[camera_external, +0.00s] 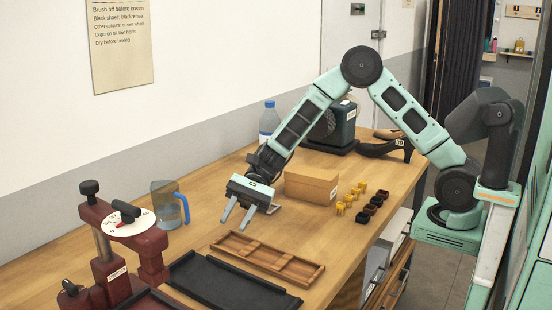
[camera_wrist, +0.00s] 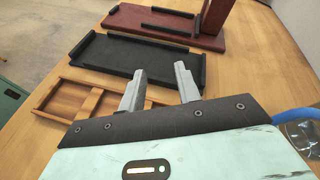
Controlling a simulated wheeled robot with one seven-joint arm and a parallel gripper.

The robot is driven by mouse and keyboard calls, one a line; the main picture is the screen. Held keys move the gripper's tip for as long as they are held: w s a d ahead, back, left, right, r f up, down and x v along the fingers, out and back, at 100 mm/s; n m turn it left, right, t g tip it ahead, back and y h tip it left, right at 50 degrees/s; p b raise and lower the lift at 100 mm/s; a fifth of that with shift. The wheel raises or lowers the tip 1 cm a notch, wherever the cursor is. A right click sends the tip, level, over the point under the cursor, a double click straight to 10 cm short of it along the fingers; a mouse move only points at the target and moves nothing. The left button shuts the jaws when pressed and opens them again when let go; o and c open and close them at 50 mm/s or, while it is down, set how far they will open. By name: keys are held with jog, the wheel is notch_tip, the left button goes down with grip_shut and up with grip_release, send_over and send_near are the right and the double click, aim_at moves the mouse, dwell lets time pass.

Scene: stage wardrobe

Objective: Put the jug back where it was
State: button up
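A wooden divided tray (camera_external: 269,242) and a black tray (camera_external: 232,284) lie in front. The dark red press (camera_external: 108,250) stands at left. A cardboard box (camera_external: 311,185), a bottle (camera_external: 269,122), small yellow and dark cups (camera_external: 362,217) and a black shoe (camera_external: 385,149) are also on the table.

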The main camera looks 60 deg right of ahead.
jog(key=s+d+n+g+h, duration=0.15)
jog(key=s+n+h, duration=0.3)
jog(key=s, duration=0.45)
jog(key=s+d+n+h, duration=0.3)
jog(key=s+n, duration=0.2)
jog(key=s, duration=0.3)
jog(key=s+d+n+t+h, duration=0.4)
jog(key=s+d+n, duration=0.5)
jog(key=d, duration=0.3)
jog(key=shift+s+d+n+h, duration=0.2)
jog(key=shift+d+n+h, duration=0.15)
jog(key=shift+n+h, duration=0.4)
